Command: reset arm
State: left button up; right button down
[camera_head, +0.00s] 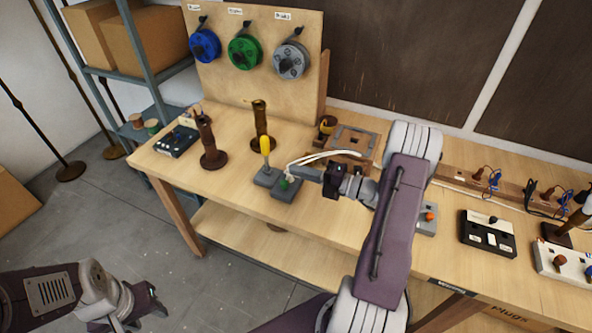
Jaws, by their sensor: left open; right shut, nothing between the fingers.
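My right arm reaches over the workbench (229,208). Its gripper (297,176) is shut with nothing between the fingers, close above a small grey block with a green knob (287,197). White cables (322,156) pass just behind the gripper; I cannot tell whether they touch it. My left gripper (139,318) is low at the bottom left, open and empty, over the floor in front of the bench. Part of it is cut off by the lower edge of the view.
A pegboard with spools (243,53) rises at the back. Socket boxes (487,234) sit at right.

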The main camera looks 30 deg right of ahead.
jog(key=a+r+n+g+y, duration=0.35)
jog(key=a+r+n, duration=0.2)
jog(key=a, duration=0.55)
jog(key=s+a+n+g, duration=0.8)
jog(key=a+g, duration=0.1)
jog(key=a, duration=0.3)
jog(key=s+f+n+g+h, duration=0.2)
jog(key=s+f+n+h, duration=0.15)
jog(key=s+n, duration=0.3)
jog(key=s+f+n+g+h, duration=0.2)
jog(key=s+f+n+h, duration=0.1)
jog(key=s+n+h, duration=0.3)
jog(key=w+d+f+n+t+h, duration=0.1)
jog(key=d+f+n+t+h, duration=0.1)
jog(key=d+n, duration=0.4)
jog(key=w+d+f+n+t+h, duration=0.2)
jog(key=d+n, duration=0.4)
jog(key=n, duration=0.7)
jog(key=shift+d+f+h, duration=0.15)
jog(key=shift+f+h, duration=0.55)
jog(key=shift+f, duration=0.1)
